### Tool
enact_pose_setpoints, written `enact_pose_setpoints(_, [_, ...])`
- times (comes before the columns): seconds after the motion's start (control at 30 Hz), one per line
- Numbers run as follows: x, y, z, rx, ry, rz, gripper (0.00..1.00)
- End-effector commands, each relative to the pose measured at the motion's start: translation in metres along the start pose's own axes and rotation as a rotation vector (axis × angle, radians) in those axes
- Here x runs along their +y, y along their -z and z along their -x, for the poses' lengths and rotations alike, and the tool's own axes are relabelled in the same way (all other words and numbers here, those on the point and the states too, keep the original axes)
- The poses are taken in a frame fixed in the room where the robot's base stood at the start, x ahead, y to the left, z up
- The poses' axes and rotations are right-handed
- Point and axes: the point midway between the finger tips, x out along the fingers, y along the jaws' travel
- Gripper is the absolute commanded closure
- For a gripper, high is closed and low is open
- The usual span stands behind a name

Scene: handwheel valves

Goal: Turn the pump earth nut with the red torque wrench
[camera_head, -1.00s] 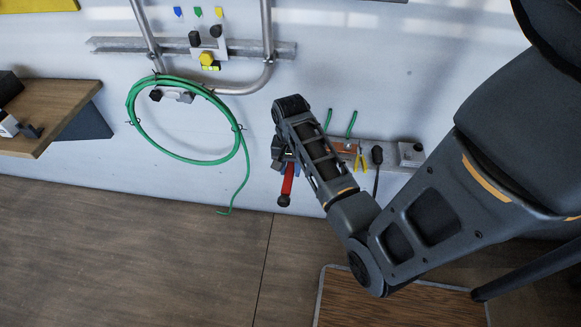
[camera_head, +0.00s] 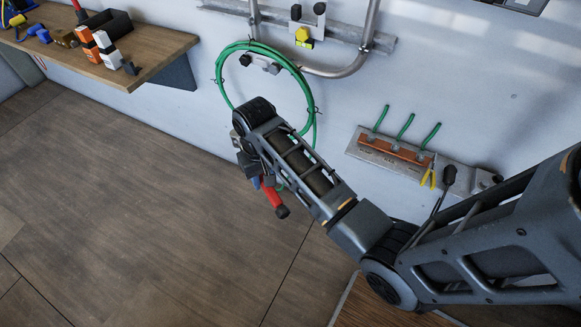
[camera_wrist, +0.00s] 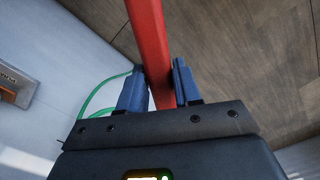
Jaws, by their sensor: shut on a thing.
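My gripper (camera_head: 256,183) is shut on the red torque wrench (camera_head: 271,194), holding it in the air in front of the wall. In the wrist view the red shaft (camera_wrist: 151,45) passes between the two blue fingers of my gripper (camera_wrist: 158,88). The wrench's dark end (camera_head: 282,212) points down right; its other end is hidden by my gripper and arm. A copper-coloured bar (camera_head: 383,147) with several green leads (camera_head: 404,126) sits on a grey wall plate, right of and apart from the wrench. I cannot tell which nut there is the pump earth nut.
A green hose coil (camera_head: 222,78) hangs on the wall behind my arm. A wooden shelf (camera_head: 160,50) with tools and boxes juts out at the upper left. The floor at left is clear.

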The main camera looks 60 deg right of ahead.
Motion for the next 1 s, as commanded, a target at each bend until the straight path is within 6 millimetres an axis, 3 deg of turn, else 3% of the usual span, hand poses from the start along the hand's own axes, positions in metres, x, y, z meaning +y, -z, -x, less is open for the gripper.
enact_pose_setpoints(0.2, [-0.035, -0.003, 0.003, 0.001, 0.000, 0.129, 1.00])
enact_pose_setpoints(0.47, [-0.063, -0.007, 0.006, 0.001, 0.000, 0.232, 1.00])
enact_pose_setpoints(0.77, [-0.024, -0.001, 0.003, -0.001, 0.000, 0.086, 1.00])
enact_pose_setpoints(1.0, [0.021, 0.001, -0.001, -0.002, 0.000, -0.085, 1.00])
